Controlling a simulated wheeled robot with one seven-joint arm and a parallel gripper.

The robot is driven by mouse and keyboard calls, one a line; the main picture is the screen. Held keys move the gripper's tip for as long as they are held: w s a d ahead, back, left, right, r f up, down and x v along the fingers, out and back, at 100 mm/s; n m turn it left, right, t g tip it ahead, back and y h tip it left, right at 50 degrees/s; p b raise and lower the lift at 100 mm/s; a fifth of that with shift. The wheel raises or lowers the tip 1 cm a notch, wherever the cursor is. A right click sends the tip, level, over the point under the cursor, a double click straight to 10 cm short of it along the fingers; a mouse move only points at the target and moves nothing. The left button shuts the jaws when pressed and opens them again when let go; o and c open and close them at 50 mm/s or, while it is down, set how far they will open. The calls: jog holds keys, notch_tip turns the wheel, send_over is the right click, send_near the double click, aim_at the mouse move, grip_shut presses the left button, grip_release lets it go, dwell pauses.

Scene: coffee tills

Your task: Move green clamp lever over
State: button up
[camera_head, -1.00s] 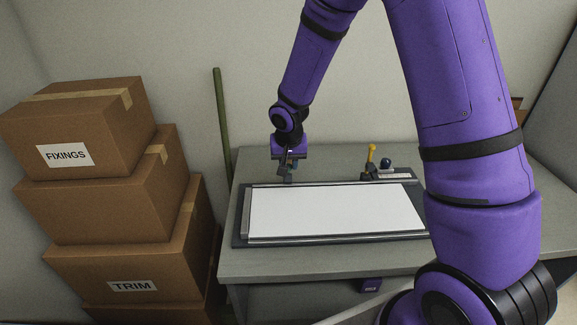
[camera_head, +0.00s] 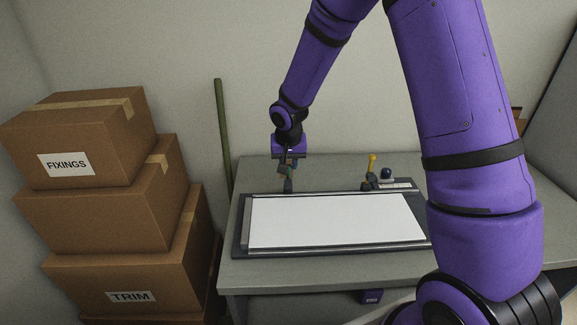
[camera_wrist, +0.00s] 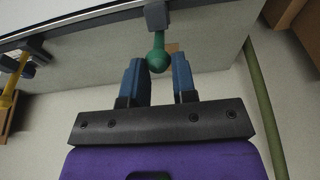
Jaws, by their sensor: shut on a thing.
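The green clamp lever (camera_wrist: 158,56) has a round knob and comes out of a grey clamp block (camera_wrist: 157,15) at the top of the wrist view. My gripper (camera_wrist: 159,72) has its two blue fingers on either side of the knob and is shut on it. In the head view my gripper (camera_head: 286,167) is over the back left edge of the board, with the clamp (camera_head: 288,186) just below it. The lever is mostly hidden there. A yellow clamp lever (camera_head: 372,162) stands upright at the back right of the board; it also shows in the wrist view (camera_wrist: 12,85).
A white panel (camera_head: 335,221) lies on the dark-framed board on the grey table (camera_head: 270,270). A dark blue knob (camera_head: 387,173) is beside the yellow lever. Stacked cardboard boxes (camera_head: 95,215) stand left of the table. A green pole (camera_head: 223,135) leans at the wall.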

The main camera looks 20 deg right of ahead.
jog(key=shift+w+d+r, duration=0.2)
jog(key=shift+w, duration=0.6)
jog(key=shift+w+d+r, duration=0.1)
jog(key=shift+w+d, duration=0.1)
jog(key=shift+w, duration=0.35)
jog(key=shift+w+d+r, duration=0.1)
jog(key=shift+w+d, duration=0.1)
jog(key=shift+w, duration=0.3)
jog(key=o, duration=0.8)
jog(key=shift+f, duration=0.1)
